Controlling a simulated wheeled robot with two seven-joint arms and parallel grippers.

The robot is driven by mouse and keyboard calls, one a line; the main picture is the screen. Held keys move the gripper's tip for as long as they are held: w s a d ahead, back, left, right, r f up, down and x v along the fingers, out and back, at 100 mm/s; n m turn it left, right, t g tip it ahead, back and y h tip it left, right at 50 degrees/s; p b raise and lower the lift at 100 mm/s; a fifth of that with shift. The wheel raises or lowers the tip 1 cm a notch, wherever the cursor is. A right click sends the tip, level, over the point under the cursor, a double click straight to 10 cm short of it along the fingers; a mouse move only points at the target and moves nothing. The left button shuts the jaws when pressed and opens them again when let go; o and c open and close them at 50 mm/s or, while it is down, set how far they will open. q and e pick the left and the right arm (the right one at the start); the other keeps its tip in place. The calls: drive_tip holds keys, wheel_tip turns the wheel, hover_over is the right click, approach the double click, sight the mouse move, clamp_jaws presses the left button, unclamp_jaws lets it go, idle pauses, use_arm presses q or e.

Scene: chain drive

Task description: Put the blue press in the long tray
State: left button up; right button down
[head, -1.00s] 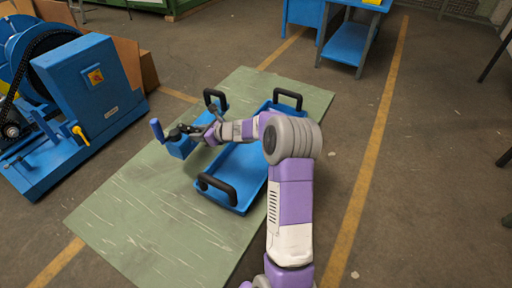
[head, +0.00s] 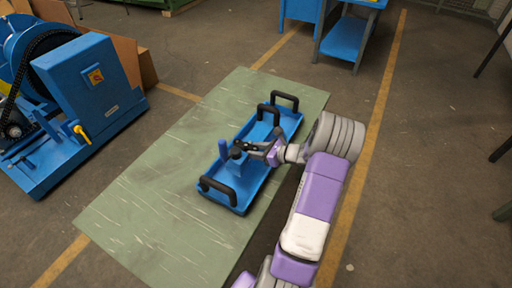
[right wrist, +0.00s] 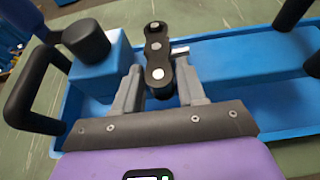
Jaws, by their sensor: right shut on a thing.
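The blue press (head: 236,164) has an upright blue lever, a blue block and a black handle at its far end. It is within the outline of the long blue tray (head: 240,204), lined up along it. I cannot tell whether it touches the floor. My right gripper (head: 247,148) is shut on the press, on its black link-shaped middle. In the right wrist view, the press's block (right wrist: 95,75) is left of the fingers (right wrist: 158,92), and the tray's wall (right wrist: 70,120) shows beyond. My left gripper is not in view.
The tray lies on a green mat (head: 150,215) with bare room to the left and front. A blue chain-drive machine (head: 85,85) stands at the left. A blue workbench (head: 343,40) is at the back. The tray's black handles (head: 285,98) stand up at its ends.

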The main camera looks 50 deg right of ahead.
drive_tip(key=shift+w+f+b, duration=0.15)
drive_tip(key=shift+f+b, duration=0.5)
drive_tip(key=shift+f, duration=2.35)
drive_tip(key=c, duration=1.1)
unclamp_jaws()
drive_tip(key=shift+f, duration=0.25)
drive_tip(key=o, duration=0.5)
drive_tip(key=shift+c, duration=0.2)
drive_tip(key=shift+r, duration=0.1)
drive_tip(key=p+v, duration=0.1)
drive_tip(key=v, duration=1.1)
drive_tip(key=shift+s+p, duration=0.25)
drive_tip(key=shift+p, duration=0.05)
